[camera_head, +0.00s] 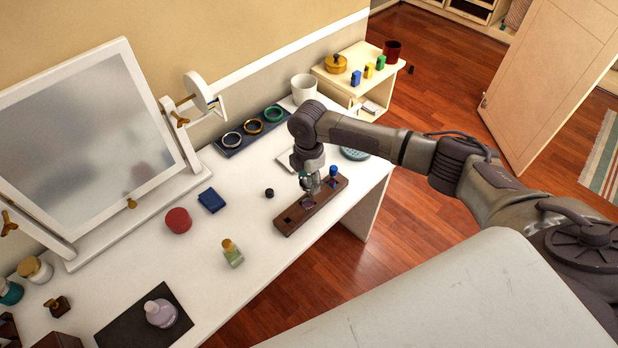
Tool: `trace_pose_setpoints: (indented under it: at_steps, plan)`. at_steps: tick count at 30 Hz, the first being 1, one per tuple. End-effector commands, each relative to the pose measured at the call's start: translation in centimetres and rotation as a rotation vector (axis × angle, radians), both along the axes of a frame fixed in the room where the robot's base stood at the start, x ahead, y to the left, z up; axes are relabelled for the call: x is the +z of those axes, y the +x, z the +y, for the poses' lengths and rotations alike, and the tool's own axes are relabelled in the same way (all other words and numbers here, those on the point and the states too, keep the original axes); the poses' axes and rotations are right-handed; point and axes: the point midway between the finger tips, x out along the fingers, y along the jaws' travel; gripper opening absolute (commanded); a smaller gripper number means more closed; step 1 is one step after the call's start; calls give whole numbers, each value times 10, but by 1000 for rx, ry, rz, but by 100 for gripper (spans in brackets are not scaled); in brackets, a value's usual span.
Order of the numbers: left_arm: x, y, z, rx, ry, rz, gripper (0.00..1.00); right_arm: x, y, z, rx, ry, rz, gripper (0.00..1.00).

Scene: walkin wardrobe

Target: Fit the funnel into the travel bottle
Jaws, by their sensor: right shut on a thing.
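My right gripper (310,187) points down over the middle of a dark wooden rack (287,228) on the white dressing table. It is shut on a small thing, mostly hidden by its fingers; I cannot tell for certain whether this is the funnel. Something pale and glassy shows at the rack's middle, below the fingertips, possibly the travel bottle; whether they touch is unclear. A blue-topped item (333,171) stands at the rack's far right end. A square hole at the near left end is empty. My left gripper is out of view.
A small black cap (269,193) lies left of the rack. A ring tray (229,149) and white cup (304,88) are behind. The mirror (92,142) stands left.

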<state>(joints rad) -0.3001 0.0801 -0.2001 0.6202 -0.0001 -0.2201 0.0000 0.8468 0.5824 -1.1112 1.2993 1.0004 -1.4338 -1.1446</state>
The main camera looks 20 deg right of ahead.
Motion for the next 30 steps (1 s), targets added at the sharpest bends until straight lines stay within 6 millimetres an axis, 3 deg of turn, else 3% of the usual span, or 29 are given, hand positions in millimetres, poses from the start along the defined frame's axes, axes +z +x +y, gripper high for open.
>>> trace_pose_setpoints:
  at_steps: [30]
  plan:
    - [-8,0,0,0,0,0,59,-16,0,0,0,0,0,24]
